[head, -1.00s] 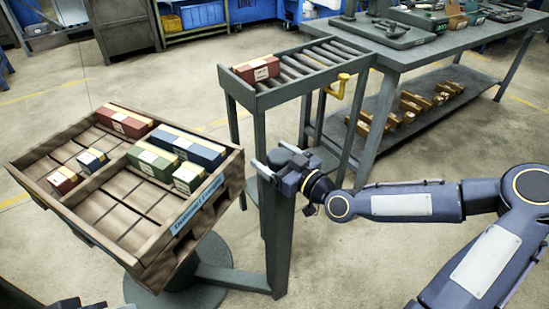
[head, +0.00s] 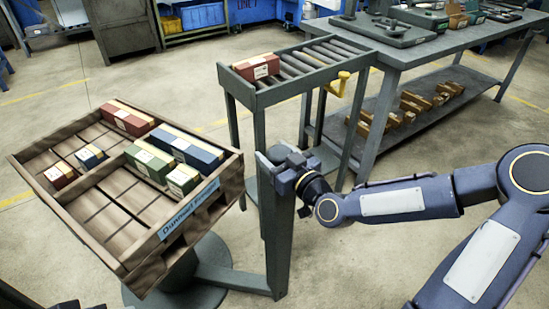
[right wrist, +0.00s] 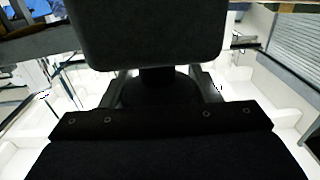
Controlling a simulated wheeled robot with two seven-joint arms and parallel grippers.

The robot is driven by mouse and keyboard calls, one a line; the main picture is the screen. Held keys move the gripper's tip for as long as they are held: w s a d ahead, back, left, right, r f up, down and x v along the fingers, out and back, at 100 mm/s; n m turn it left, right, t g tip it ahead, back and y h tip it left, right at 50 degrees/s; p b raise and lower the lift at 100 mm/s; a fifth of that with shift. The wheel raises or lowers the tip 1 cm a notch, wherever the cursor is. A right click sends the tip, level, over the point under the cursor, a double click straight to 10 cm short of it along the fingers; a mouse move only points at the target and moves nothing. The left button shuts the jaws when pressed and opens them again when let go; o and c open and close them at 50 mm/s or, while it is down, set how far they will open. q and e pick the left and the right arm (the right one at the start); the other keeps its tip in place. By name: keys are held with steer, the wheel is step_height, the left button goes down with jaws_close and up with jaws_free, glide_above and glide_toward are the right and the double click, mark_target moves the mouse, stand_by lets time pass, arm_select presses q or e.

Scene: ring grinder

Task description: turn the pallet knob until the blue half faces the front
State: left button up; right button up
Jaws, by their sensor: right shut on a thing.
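The wooden pallet tray (head: 128,255) sits tilted on a round grey stand at the left, with a blue label (head: 188,208) on its near right side. Beside it stands a grey post (head: 278,240). My right gripper (head: 268,162) is at the top of this post, shut on the knob there. The gripper hides the knob in the head view, and its blue half cannot be made out. In the right wrist view a large dark grey block (right wrist: 150,35) fills the middle above the fingers. Small dark parts at the bottom left edge may be my left gripper (head: 70,305).
Red, blue and green boxes (head: 150,160) lie in the tray. A roller conveyor (head: 300,70) with a red box (head: 256,68) stands behind the post. A grey workbench (head: 410,45) is at the back right. Open floor lies at the front right.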

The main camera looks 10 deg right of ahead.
steer(key=m+t+h+b, duration=0.1)
steer(key=m+h+b, duration=0.1)
steer(key=h+b, duration=0.1)
steer(key=shift+f+m+h, duration=0.1)
steer(key=shift+m+h, duration=0.2)
steer(key=shift+h, duration=0.2)
steer(key=m+h+b, duration=0.1)
steer(key=h, duration=0.1)
steer(key=shift+d+m+h, duration=0.15)
steer(key=shift+m+h, duration=0.25)
steer(key=h, duration=0.1)
steer(key=m+h+b, duration=0.1)
steer(key=m+h, duration=0.1)
steer(key=shift+d+h, duration=0.25)
steer(key=shift+h, duration=0.15)
steer(key=shift+d+m+g+h+b, duration=0.2)
steer(key=shift+m+g+h, duration=0.1)
steer(key=shift+m+h, duration=0.55)
steer(key=shift+d+m+g+h+b, duration=0.15)
steer(key=shift+m+g+h, duration=0.15)
steer(key=shift+m+h, duration=0.5)
steer(key=shift+h, duration=0.25)
steer(key=o, duration=1)
steer(key=shift+p+v, duration=0.55)
steer(key=shift+v, duration=3.4)
